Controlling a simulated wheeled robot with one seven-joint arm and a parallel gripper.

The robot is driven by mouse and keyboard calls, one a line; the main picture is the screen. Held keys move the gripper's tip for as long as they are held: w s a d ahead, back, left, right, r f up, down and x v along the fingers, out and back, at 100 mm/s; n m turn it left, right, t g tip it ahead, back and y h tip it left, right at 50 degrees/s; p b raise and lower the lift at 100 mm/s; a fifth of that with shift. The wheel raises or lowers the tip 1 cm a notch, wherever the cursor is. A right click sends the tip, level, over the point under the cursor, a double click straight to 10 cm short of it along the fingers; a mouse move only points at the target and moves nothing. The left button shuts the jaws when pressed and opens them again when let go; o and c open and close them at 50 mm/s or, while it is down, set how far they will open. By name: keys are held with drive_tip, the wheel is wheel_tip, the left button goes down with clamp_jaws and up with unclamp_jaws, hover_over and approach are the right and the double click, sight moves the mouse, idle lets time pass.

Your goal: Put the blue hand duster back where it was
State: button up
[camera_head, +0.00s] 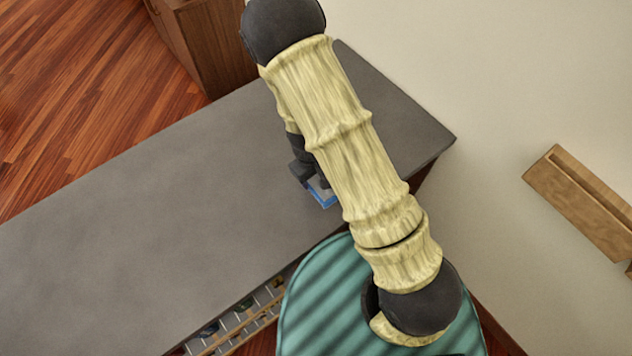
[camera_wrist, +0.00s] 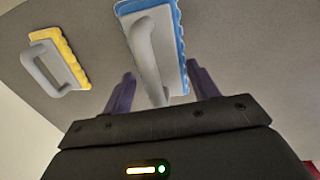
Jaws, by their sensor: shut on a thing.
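The blue hand duster (camera_wrist: 178,45) has a pale grey back, a grey handle and a blue pad edge. In the wrist view its handle end lies between the fingers of my gripper (camera_wrist: 163,88), which is shut on it. In the head view only a bit of the duster (camera_head: 322,196) shows beside my forearm, just below my gripper (camera_head: 304,174). It is over the dark grey tabletop (camera_head: 150,215), near the front edge at the right end. I cannot tell whether it touches the surface.
A yellow hand duster (camera_wrist: 62,62) with a grey handle lies left of the blue one in the wrist view; my arm hides it in the head view. A wooden cabinet (camera_head: 212,50) stands behind. A wooden wall shelf (camera_head: 580,200) is right. The tabletop's left is clear.

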sight(314, 179)
drive_tip(key=shift+f, duration=0.15)
drive_tip(key=shift+f+p, duration=0.3)
drive_tip(key=shift+f, duration=1.8)
drive_tip(key=o, duration=0.9)
drive_tip(key=shift+w, duration=0.2)
drive_tip(key=shift+r, duration=0.1)
drive_tip(key=shift+a+r, duration=0.2)
drive_tip(key=shift+r, duration=0.25)
drive_tip(key=r, duration=0.7)
drive_tip(key=s+a+r, duration=0.1)
drive_tip(key=r, duration=0.3)
